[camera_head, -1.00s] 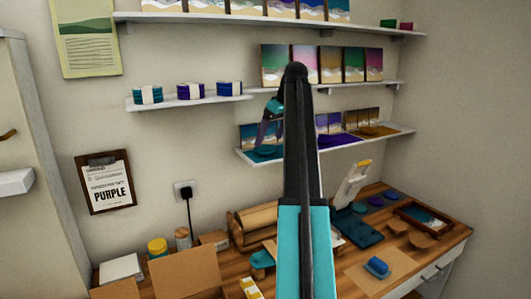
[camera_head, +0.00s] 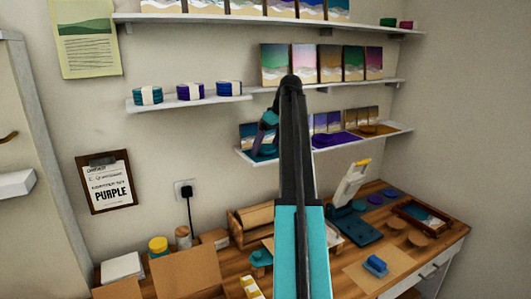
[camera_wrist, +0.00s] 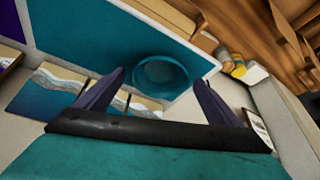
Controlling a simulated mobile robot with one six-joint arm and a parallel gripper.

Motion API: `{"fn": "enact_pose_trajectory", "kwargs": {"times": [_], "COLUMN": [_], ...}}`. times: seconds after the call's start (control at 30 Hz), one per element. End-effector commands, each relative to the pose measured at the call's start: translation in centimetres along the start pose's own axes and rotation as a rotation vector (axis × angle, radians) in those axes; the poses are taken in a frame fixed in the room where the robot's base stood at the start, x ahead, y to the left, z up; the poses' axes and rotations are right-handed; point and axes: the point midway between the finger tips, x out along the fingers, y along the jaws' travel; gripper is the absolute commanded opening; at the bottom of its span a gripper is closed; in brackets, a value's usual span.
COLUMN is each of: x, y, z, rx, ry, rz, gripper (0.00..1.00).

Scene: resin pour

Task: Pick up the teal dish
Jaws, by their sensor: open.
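The teal dish (camera_wrist: 160,76) is round and shallow. In the wrist view it lies on a teal area (camera_wrist: 95,45) of the shelf, beyond and between my two fingertips. My gripper (camera_wrist: 158,80) is open and empty, with one dark purple finger on either side of the dish in the picture. I cannot tell whether the fingers touch it. In the head view my gripper (camera_head: 262,143) is above the teal left end of the lower shelf (camera_head: 322,146), partly hidden by my arm. The dish there is small and hard to make out.
Small beach pictures (camera_wrist: 55,85) stand close to my fingers at the back of the shelf. A purple dish (camera_head: 335,139) is farther right on this shelf. Another shelf (camera_head: 345,85) with pictures is above. The wooden workbench (camera_head: 400,245) below is cluttered.

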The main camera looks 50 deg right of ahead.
Motion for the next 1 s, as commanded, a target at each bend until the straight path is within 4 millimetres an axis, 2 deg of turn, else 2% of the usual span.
{"fn": "enact_pose_trajectory", "kwargs": {"times": [0.03,0.3,0.67,1.0], "x": [0.0,0.0,-0.2,-2.0], "y": [0.0,0.0,0.0,0.0], "z": [0.0,-0.1,-0.2,-1.0], "rx": [0.000,-0.001,-0.001,-0.001], "ry": [0.000,0.000,0.001,0.001], "rz": [0.000,0.000,0.000,0.000], "gripper": [0.87,0.44,0.43,0.43]}}
